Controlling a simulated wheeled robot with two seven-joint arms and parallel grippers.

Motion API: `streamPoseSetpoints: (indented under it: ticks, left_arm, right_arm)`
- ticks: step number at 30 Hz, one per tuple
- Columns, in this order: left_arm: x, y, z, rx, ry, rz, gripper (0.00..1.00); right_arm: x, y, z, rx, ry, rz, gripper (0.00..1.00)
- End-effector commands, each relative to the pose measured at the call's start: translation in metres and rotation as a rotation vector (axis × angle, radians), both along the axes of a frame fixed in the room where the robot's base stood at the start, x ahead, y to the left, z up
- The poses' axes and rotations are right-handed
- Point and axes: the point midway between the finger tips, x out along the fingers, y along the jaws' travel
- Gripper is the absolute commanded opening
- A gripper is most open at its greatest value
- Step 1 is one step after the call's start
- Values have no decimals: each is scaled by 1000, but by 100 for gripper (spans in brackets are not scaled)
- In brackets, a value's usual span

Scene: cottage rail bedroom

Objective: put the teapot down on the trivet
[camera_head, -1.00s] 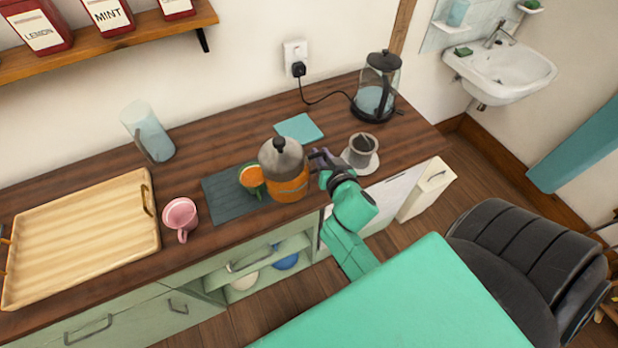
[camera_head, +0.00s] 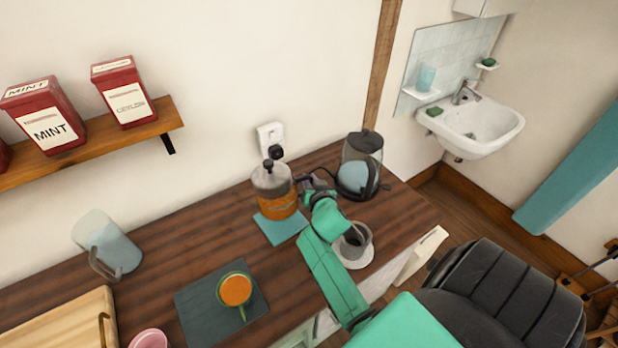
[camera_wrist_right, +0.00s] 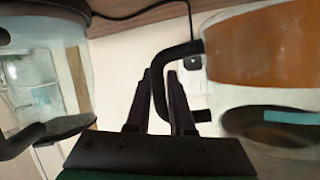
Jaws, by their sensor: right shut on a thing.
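The teapot (camera_head: 276,204), a glass pot with an orange band and a grey lid, is upright at the back of the counter. The trivet (camera_head: 281,229), a flat teal square, lies below it in the picture; the pot's base overlaps its far part. I cannot tell whether the pot touches it or hovers. My right gripper (camera_head: 309,188) is at the pot's right side. In the right wrist view its fingers (camera_wrist_right: 160,95) are shut on the black handle (camera_wrist_right: 178,52), with the orange band at the right. My left gripper is not in view.
The glass kettle (camera_head: 361,165) stands close to the right of my gripper. A grey cup (camera_head: 356,240) on a saucer is beside my forearm.

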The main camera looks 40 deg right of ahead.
Motion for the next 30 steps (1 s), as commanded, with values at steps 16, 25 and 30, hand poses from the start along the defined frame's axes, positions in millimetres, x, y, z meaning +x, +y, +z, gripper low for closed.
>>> streamPoseSetpoints:
  ticks: [16,25,30]
  left_arm:
    - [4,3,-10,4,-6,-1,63]
    - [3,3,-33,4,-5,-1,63]
    - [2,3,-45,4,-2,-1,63]
  right_arm:
    - [1,1,-14,17,-12,10,0]
    - [1,1,-41,17,-13,11,0]
    - [1,1,-54,17,-13,11,0]
